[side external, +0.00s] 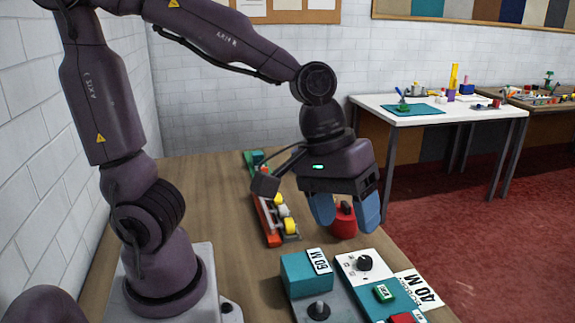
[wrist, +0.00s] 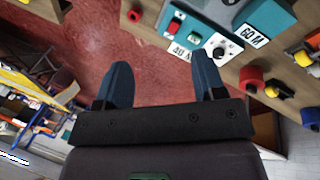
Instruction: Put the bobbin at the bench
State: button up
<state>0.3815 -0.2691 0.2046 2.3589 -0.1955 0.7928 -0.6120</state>
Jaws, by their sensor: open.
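My gripper (side external: 346,225) is open above the right edge of the wooden bench (side external: 205,190), fingers pointing down. In the side view a red bobbin (side external: 344,221) with a dark top shows between the blue fingers. In the wrist view the red bobbin (wrist: 251,76) is on the bench to the right of the fingers (wrist: 162,62), with nothing between them. A rack (side external: 268,212) holds yellow and white bobbins left of my gripper. Which bobbin the task means I cannot tell.
A control box with a teal block (side external: 305,275), black knob (side external: 364,263) and green button (side external: 384,293) stands at the front. A white table (side external: 460,107) with a teal mat (side external: 412,109) stands behind to the right. Red floor lies between. The bench's left part is clear.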

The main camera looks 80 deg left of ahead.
jog(key=s+a+r+m+t+y, duration=0.2)
jog(key=s+a+r+m+t, duration=0.1)
jog(key=s+a+r+m, duration=0.2)
jog(key=shift+s+a+r+m+y, duration=0.15)
jog(key=shift+s+a+m+y, duration=0.25)
jog(key=shift+s+a+m, duration=0.45)
